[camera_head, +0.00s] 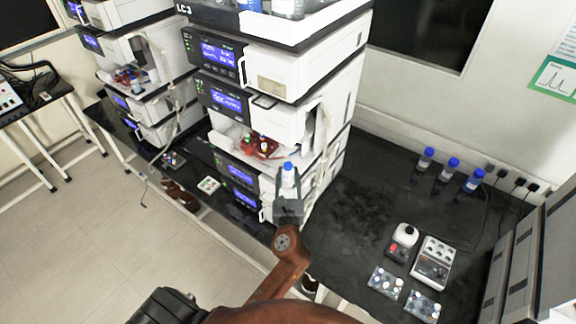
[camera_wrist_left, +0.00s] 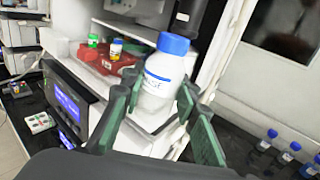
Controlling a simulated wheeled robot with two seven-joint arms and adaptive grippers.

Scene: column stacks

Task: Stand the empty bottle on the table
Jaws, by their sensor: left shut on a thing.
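My left gripper (camera_head: 288,188) is shut on a bottle (camera_wrist_left: 162,84) with a blue cap and a pale label band. The bottle is near upright and raised in front of the lower part of the instrument stack; it also shows in the head view (camera_head: 288,171). The green-padded fingers (camera_wrist_left: 153,105) are on either side of the bottle's body. I cannot tell whether it holds liquid. The black table top (camera_head: 350,215) extends to the right of the gripper. My right gripper is not in view.
Three blue-capped bottles (camera_head: 449,168) stand along the table's back. A mixer-like device (camera_head: 431,265), a smaller device with a white top (camera_head: 404,236) and vial trays (camera_head: 386,283) occupy its front right. The instrument stack (camera_head: 290,75) rises behind the gripper. The table's middle is clear.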

